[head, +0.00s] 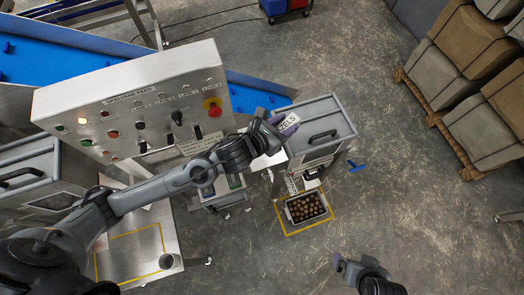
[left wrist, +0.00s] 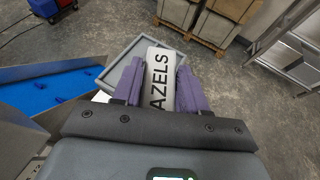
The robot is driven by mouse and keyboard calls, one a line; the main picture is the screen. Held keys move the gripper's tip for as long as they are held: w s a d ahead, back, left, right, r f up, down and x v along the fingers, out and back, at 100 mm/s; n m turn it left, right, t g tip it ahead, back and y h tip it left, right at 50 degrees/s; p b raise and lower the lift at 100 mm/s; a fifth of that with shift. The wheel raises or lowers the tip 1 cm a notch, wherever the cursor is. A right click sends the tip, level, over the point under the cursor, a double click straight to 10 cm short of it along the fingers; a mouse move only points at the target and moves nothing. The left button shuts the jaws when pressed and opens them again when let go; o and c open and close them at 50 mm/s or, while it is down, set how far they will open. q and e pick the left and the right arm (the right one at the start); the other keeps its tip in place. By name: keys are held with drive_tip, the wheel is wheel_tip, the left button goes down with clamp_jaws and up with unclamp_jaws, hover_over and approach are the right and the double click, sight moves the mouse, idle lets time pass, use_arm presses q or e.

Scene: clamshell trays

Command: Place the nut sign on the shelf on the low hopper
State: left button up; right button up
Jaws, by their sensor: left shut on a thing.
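The sign is over the left edge of a grey lidded hopper (head: 325,109), whose top also shows behind the sign in the left wrist view (left wrist: 117,72). I cannot tell whether they touch. My right gripper (head: 343,265) is at the bottom, away from the hopper; its jaw opening is unclear.
Another grey lidded hopper (head: 38,172) is at far left. A black tray of brown nuts (head: 288,212) sits in a yellow floor outline.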

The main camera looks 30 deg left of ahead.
use_arm(q)
drive_tip(key=w+d+f+m+g+h+b, duration=0.15)
drive_tip(key=d+f+b, duration=0.25)
drive_tip(key=f+b, duration=0.5)
drive_tip(key=d+f+m+g+h+b, duration=0.2)
drive_tip(key=d+f+m+h+b, duration=0.15)
drive_tip(key=f+b, duration=0.5)
drive_tip(key=shift+s+a+f+b, duration=0.15)
drive_tip(key=shift+a+f+b, duration=0.2)
drive_tip(key=shift+a+f, duration=1.4)
drive_tip(key=shift+s+a+f+b, duration=0.1)
drive_tip(key=shift+a+f+b, duration=0.3)
drive_tip(key=shift+a+f, duration=1.3)
drive_tip(key=shift+s+a+f+b, duration=0.15)
drive_tip(key=shift+a+f+b, duration=0.2)
drive_tip(key=shift+a+f, duration=1.4)
drive_tip(key=shift+a+r, duration=0.45)
drive_tip(key=shift+r, duration=0.05)
drive_tip(key=shift+f, duration=0.1)
drive_tip(key=shift+f, duration=0.15)
drive_tip(key=o, duration=1.1)
